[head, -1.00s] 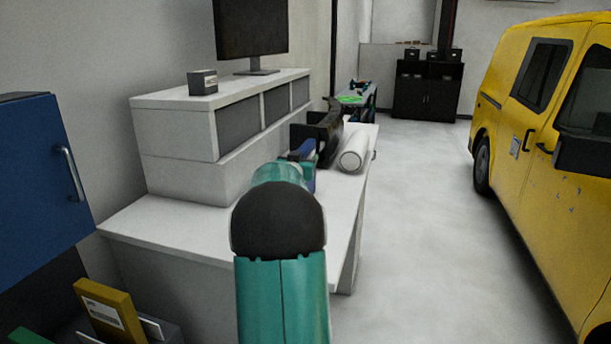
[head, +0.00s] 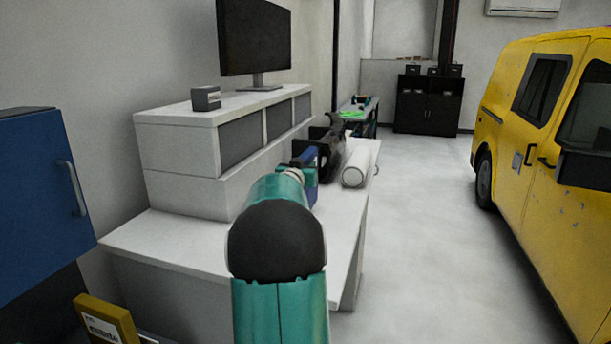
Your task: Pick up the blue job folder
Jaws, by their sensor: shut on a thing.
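The blue job folder (head: 311,188) shows as a narrow upright blue strip above the white counter (head: 160,242), beside a black holder-like object. My teal arm reaches toward it from the bottom middle. My gripper (head: 303,163), at the arm's far end, is small and partly hidden by my wrist and forearm. It is shut on the folder. The fingertips and most of the folder are hidden, and I cannot tell whether its lower edge touches the counter.
The black object (head: 328,148) and a white roll (head: 355,170) lie close to the gripper. A white shelf unit (head: 180,175) with a monitor (head: 255,38) stands left. A blue cabinet (head: 40,205) is at near left. Clear floor separates the counter from a yellow van (head: 540,120).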

